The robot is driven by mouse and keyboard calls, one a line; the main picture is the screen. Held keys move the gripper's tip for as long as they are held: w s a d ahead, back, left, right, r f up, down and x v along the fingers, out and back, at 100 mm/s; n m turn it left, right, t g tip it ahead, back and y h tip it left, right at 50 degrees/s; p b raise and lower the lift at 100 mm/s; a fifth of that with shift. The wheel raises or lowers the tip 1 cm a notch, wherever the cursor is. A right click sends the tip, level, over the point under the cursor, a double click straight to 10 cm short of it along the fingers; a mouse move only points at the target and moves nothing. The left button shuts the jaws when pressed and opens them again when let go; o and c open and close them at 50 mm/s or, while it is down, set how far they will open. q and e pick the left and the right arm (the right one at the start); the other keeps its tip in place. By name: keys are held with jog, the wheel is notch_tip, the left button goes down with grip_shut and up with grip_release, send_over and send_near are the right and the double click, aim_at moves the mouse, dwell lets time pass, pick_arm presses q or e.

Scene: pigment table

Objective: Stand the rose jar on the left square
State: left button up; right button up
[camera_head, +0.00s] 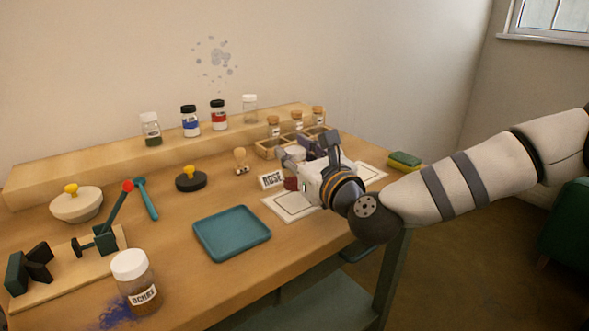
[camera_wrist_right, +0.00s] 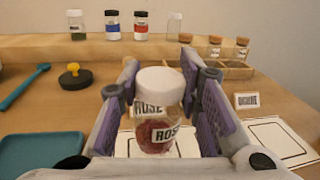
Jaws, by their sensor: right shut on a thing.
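In the head view the jar (camera_head: 291,184) is mostly hidden by my right gripper (camera_head: 310,160). The left square (camera_head: 284,208), a white sheet with a black outline, lies below and around the jar. I cannot tell whether the jar's base touches it. The ROSE name card (camera_head: 271,180) stands just behind. My left gripper is not in view.
The right square (camera_wrist_right: 273,140) is bare, with its name card (camera_wrist_right: 246,100) behind. A teal tray (camera_head: 232,233) lies left of the left square. An ochre jar (camera_head: 133,280) stands front left. Behind are a wooden rack (camera_head: 268,150) of corked jars and a raised shelf (camera_head: 100,158).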

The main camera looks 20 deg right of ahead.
notch_tip(320, 180, down, 4)
jog(key=shift+r, duration=0.4)
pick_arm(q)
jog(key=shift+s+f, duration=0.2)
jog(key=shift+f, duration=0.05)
pick_arm(e)
jog(key=shift+f, duration=0.25)
jog(key=o, duration=1.2)
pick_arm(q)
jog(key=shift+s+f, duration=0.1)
